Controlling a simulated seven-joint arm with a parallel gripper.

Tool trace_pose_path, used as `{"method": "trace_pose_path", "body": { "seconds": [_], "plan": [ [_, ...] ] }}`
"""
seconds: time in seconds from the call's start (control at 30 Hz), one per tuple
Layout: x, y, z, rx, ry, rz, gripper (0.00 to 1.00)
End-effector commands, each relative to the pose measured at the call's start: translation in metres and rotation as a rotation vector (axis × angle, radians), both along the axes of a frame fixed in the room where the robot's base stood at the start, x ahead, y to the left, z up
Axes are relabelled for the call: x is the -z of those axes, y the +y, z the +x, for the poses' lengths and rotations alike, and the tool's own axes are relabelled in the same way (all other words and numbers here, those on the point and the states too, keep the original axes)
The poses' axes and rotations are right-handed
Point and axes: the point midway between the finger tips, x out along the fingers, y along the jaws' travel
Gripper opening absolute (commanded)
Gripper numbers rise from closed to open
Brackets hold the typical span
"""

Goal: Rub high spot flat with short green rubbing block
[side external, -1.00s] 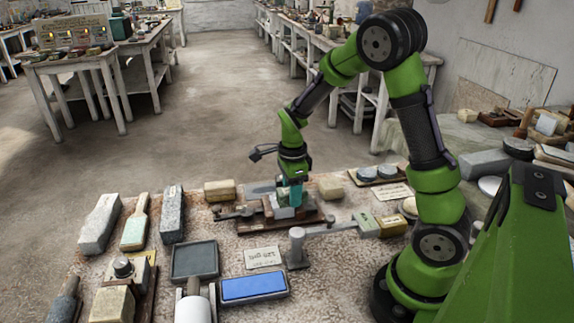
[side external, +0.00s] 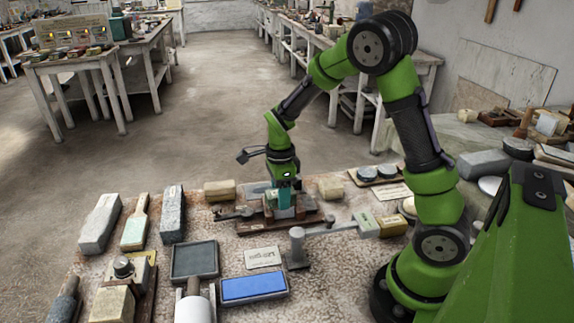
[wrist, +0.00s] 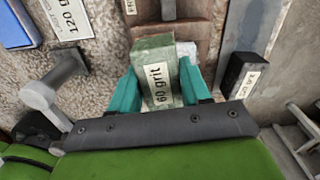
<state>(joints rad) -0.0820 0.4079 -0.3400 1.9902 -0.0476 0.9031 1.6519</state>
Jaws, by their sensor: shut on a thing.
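My gripper (side external: 283,196) is shut on a short green rubbing block (wrist: 151,55) labelled "60 grit". In the wrist view its two teal fingers (wrist: 157,82) press on the block's sides. In the side view the gripper points down over a brown wooden base (side external: 248,229), where the fingers hide most of the block. A small whitish piece (wrist: 187,49) shows just beyond the block's right corner in the wrist view. I cannot make out a high spot, nor tell whether the block touches the surface beneath.
A blue stone (side external: 254,288), a dark grey tray (side external: 195,260) and a label card (side external: 263,257) lie nearer.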

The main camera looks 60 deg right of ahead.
Motion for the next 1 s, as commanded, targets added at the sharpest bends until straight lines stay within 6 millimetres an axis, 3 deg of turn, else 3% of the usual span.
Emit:
{"method": "trace_pose_path", "body": {
  "seconds": [0.17, 1.0],
  "plan": [
    [0.0, 0.002, 0.002, 0.001, 0.0, 0.0, 0.08],
    [0.002, -0.032, -0.027, 0.002, 0.002, -0.001, 0.08]
  ]
}}
